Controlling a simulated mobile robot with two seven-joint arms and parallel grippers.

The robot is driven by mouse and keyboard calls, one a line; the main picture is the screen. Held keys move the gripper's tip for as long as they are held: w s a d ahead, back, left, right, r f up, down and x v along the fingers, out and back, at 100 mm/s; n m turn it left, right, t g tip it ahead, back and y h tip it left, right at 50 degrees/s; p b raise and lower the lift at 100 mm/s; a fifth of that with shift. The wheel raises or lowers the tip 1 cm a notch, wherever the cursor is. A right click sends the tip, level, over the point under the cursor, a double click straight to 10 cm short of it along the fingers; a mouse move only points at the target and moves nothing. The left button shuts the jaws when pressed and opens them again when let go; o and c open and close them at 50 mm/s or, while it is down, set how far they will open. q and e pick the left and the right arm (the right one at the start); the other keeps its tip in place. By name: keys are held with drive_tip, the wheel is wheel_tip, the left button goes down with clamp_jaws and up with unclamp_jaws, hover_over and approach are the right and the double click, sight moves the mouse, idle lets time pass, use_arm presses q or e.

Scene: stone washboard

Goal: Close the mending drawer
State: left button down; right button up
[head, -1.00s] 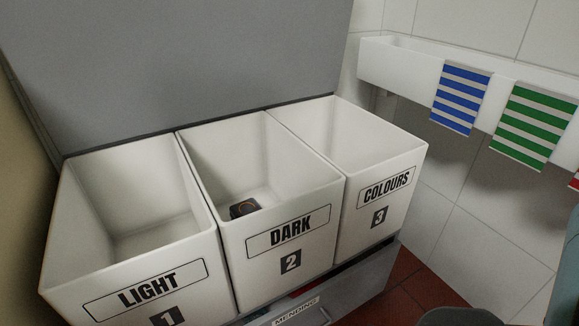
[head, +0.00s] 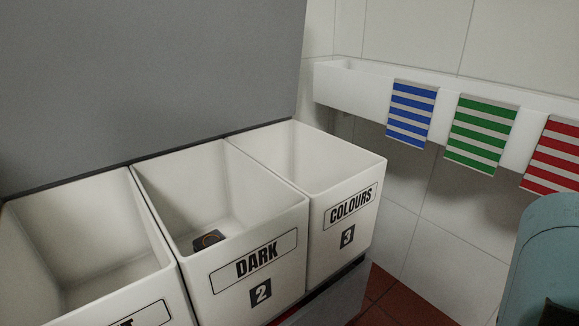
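The mending drawer (head: 347,302) is under the white bins at the bottom edge of the head view. Only a grey part of it shows, and its labelled front is cut off below the frame. A dark gap with a bit of red shows between the bins and the drawer's grey edge, so it looks at least partly open. How far it is open cannot be told. Neither of my grippers is in view.
Bins marked DARK (head: 283,243) and COLOURS (head: 365,190) stand above the drawer, with another bin (head: 130,292) at left. A small dark item (head: 208,240) lies in DARK. Striped blue (head: 410,115), green (head: 480,133) and red (head: 555,158) cloths hang on a white trough (head: 350,92).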

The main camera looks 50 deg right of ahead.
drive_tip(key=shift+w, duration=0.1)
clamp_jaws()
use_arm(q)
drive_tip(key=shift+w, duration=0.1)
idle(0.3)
